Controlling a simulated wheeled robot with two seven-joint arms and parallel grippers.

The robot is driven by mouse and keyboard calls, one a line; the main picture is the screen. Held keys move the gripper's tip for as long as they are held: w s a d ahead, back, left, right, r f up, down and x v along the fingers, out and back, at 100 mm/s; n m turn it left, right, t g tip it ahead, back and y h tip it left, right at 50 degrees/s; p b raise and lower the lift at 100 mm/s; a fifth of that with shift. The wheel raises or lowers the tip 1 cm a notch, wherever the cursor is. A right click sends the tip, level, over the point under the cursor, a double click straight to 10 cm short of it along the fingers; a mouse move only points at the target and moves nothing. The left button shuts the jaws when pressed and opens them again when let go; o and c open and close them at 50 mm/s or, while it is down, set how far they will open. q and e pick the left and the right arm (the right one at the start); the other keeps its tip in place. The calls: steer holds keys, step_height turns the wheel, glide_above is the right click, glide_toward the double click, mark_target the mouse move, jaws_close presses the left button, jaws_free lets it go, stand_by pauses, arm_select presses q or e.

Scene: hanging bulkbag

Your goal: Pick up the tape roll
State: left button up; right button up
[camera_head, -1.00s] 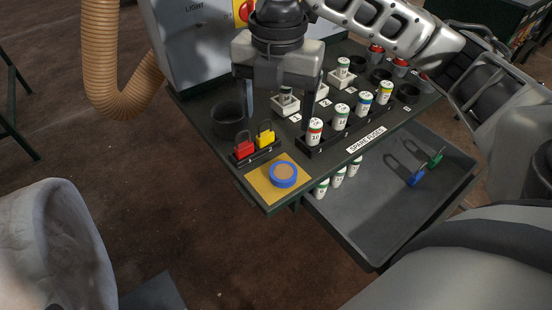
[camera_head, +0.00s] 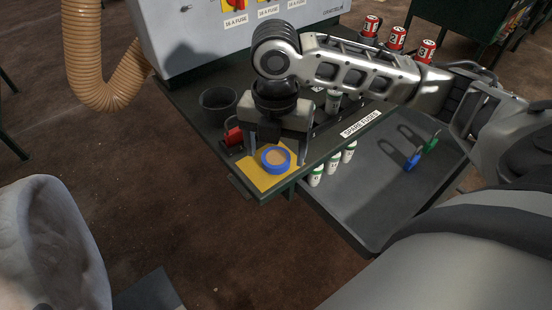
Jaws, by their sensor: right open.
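The tape roll (camera_head: 276,160) is a blue ring with a tan middle. It lies flat on a yellow square mat (camera_head: 258,180) at the near corner of the dark bench. My right gripper (camera_head: 277,155) points down at the roll, open and empty. Its two fingers show to the left and right of the roll, close to its far edge. I cannot tell whether they touch it or how high the tips are. My left gripper is not in view.
A red padlock (camera_head: 233,135) and a black cup (camera_head: 218,103) stand just left of the gripper. White fuses (camera_head: 315,176) stand in the open grey drawer (camera_head: 355,205), with blue and green padlocks further right. The gripper and arm hide much of the bench.

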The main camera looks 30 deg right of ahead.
steer(key=shift+f, duration=0.95)
steer(key=c, duration=1)
steer(key=shift+r, duration=0.15)
steer(key=shift+c, duration=0.2)
